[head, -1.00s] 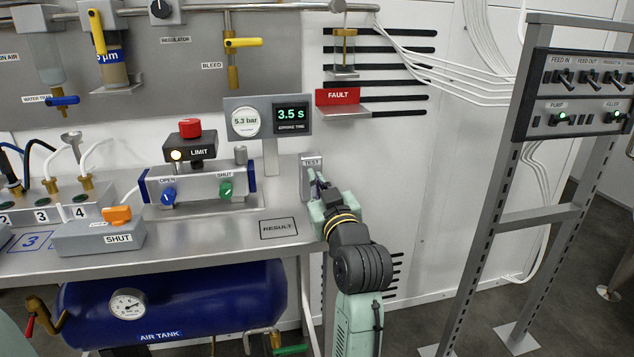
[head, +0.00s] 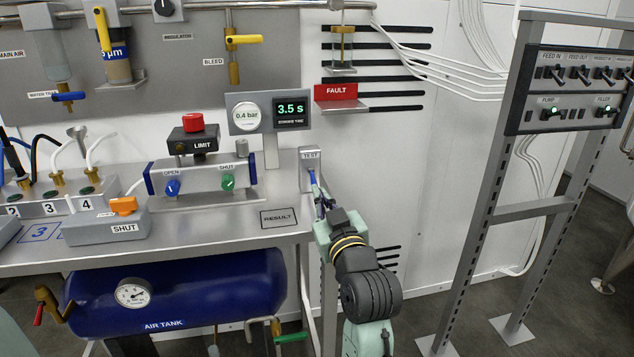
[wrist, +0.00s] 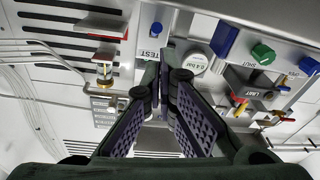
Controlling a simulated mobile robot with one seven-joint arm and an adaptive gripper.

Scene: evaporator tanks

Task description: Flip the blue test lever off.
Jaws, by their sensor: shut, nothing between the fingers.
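The blue test lever (head: 314,182) points down from the grey box labelled TEST (head: 310,158) at the right end of the bench. My gripper (head: 323,200) is shut and empty, just below and beside the lever. In the wrist view the shut fingertips (wrist: 167,52) lie close to the blue lever (wrist: 156,29). I cannot tell whether they touch it. The gauge (head: 247,117) reads 0.4 bar, and the timer display (head: 291,113) shows 3.5 s.
A valve block with a blue OPEN knob (head: 172,187) and a green SHUT knob (head: 228,182) stands left of the test box. The red FAULT tray (head: 336,93) is on the wall above right. A switch rack (head: 575,90) stands at right, with floor space before it.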

